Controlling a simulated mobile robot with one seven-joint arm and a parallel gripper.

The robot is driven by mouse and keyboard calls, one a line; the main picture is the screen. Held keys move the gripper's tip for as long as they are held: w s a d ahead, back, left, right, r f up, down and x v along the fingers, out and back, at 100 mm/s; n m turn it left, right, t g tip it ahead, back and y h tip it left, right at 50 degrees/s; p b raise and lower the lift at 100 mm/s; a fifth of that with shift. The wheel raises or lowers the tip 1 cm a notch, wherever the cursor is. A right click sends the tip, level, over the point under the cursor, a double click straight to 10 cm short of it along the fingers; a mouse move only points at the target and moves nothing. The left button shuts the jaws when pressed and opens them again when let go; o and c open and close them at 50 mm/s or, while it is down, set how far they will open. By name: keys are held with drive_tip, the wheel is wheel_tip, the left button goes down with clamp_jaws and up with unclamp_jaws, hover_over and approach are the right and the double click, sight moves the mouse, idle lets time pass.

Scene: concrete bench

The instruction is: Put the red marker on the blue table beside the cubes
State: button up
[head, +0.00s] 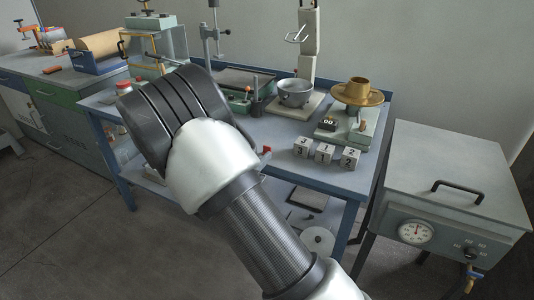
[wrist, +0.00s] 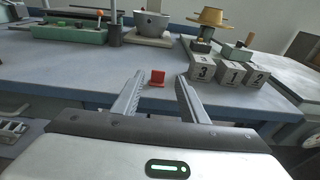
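The red marker (wrist: 157,77), a small red piece with an upright part and a flat foot, stands on the blue table (wrist: 70,68) near its front edge. It also shows in the head view (head: 266,150), partly hidden by my arm. Three pale numbered cubes stand in a row to its right: the 3 cube (wrist: 202,71), the 1 cube (wrist: 233,74) and the 2 cube (wrist: 257,76). My gripper (wrist: 161,75) is open and empty. Its fingers point at the marker, one to each side of it, with visible gaps. My arm hides the gripper in the head view.
Behind the cubes are a metal bowl (head: 295,92), a brass-coloured dish (head: 357,92) and a small device with a display (head: 329,124). A grey box with a gauge (head: 417,233) stands to the right. The tabletop left of the marker is clear.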

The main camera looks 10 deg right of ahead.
drive_tip(key=s+d+r+m+g+y, duration=0.1)
drive_tip(key=s+d+r+m+g, duration=0.4)
drive_tip(key=s+d+m, duration=0.35)
drive_tip(key=s+d+r+m+g, duration=0.55)
drive_tip(key=s+m, duration=0.35)
drive_tip(key=s, duration=0.3)
drive_tip(key=s+a+r+m+t+y, duration=0.1)
drive_tip(key=s+a+r+m+y, duration=0.2)
drive_tip(key=s, duration=0.4)
drive_tip(key=s+a+r+m+t+y, duration=0.2)
drive_tip(key=s+a+r+m+y, duration=0.1)
drive_tip(key=s+a+m+y, duration=0.2)
drive_tip(key=s+m, duration=0.2)
drive_tip(key=m, duration=0.1)
drive_tip(key=shift+s+a+y, duration=0.15)
drive_tip(key=shift+a+y, duration=0.15)
drive_tip(key=shift+r, duration=0.1)
drive_tip(key=shift+c, duration=1)
drive_tip(key=shift+d, duration=0.1)
